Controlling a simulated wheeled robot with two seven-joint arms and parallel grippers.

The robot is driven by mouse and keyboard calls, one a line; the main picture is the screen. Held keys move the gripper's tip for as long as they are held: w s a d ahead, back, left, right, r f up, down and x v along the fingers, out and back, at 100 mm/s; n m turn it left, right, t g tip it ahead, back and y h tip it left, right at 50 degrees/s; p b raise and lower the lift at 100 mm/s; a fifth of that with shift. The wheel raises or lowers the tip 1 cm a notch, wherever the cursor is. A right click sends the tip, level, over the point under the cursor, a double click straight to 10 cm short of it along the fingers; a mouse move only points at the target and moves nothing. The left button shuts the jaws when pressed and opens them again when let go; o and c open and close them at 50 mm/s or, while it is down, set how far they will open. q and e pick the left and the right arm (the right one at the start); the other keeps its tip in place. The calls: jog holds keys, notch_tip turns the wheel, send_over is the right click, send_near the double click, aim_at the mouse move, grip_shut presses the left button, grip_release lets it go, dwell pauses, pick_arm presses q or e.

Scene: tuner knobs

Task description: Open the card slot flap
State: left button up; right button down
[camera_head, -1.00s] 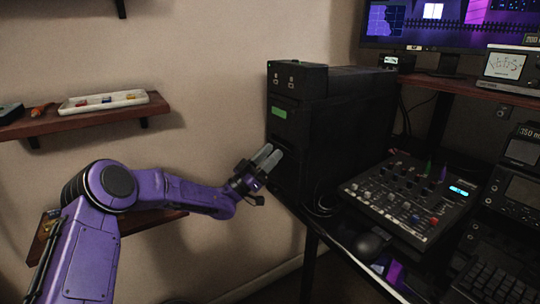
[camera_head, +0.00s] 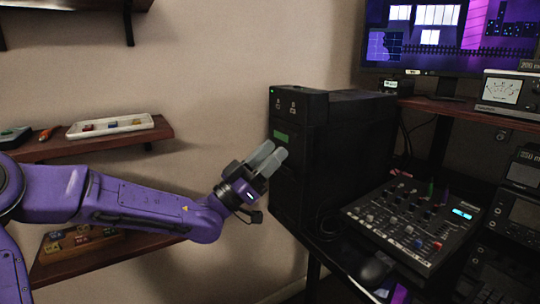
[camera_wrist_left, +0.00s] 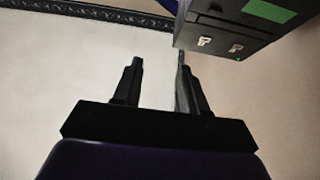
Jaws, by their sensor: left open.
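A black box unit (camera_head: 340,125) stands on the desk, with a green display (camera_head: 281,137) and two small pale icons on its front. Its upper part with the icons and part of the green display (camera_wrist_left: 270,10) also shows in the left wrist view. My left gripper (camera_head: 270,158) is in front of the box at about the display's height, fingers apart and empty. In the left wrist view my left gripper (camera_wrist_left: 160,75) has its right finger close to the box's edge; contact cannot be told. The card slot flap cannot be made out. My right gripper is not in view.
A mixer with knobs (camera_head: 410,220) and a mouse (camera_head: 375,268) lie on the desk right of the box. A monitor (camera_head: 440,35) stands behind. Wall shelves at left hold a white tray (camera_head: 110,126) and small blocks (camera_head: 75,240).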

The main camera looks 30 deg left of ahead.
pick_arm(q)
jog(key=w+a+f+g+y+p, duration=0.1)
jog(key=a+f+g+y+p, duration=0.15)
jog(key=a+f+p, duration=0.6)
jog(key=w+a+f+g+y+p, duration=0.2)
jog(key=a+g+p, duration=0.15)
jog(key=p, duration=1.05)
jog(key=p+x, duration=0.1)
jog(key=x, duration=1)
jog(key=shift+d+h, duration=0.35)
jog(key=shift+h, duration=0.1)
jog(key=shift+s, duration=0.15)
grip_shut()
